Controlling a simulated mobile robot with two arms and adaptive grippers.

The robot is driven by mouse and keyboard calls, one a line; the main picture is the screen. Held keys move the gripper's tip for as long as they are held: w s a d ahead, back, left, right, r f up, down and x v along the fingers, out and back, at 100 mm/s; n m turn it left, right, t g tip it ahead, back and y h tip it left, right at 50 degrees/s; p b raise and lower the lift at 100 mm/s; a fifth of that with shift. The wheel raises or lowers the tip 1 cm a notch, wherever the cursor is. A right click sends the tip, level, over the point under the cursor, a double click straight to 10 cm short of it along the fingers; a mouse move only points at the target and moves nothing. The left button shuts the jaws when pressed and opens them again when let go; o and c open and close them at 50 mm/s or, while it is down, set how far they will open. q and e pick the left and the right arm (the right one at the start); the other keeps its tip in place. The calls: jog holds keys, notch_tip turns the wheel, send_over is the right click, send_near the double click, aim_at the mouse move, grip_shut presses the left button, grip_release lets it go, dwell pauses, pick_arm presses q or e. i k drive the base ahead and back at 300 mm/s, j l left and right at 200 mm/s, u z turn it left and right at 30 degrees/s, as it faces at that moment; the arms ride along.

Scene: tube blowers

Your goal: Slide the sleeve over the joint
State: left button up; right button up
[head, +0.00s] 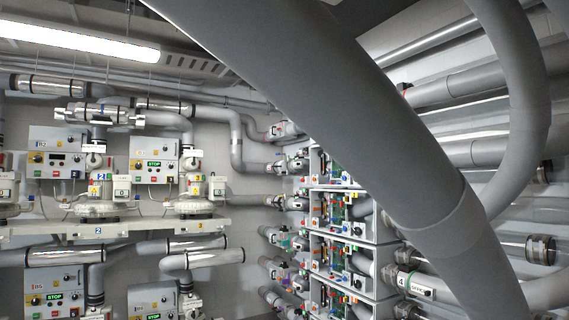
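Neither of my grippers is in the head view. Several shiny sleeve-like sections sit on the grey pipes: one at the upper left (100,115), one at the lower left (65,256), and one on the pipe below the shelf (197,258). A glossy, clear-looking section (490,244) with a metal clamp ring (540,249) is at the right edge. I cannot tell which of these is the task's sleeve, or which joint it belongs to.
A thick grey tube (330,90) crosses the foreground diagonally and hides much of the right side. A curved tube (525,80) is beside it. Blower units (100,195) stand on a shelf (150,228) at left. A rack of modules (340,235) stands in the middle.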

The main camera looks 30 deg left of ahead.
aim_at(287, 160)
jog(key=i+j+u, duration=0.8)
jog(key=i+u, duration=0.35)
jog(key=i, duration=0.15)
jog(key=i+j+u, duration=0.1)
jog(key=i+u, duration=0.15)
jog(key=i, duration=1.7)
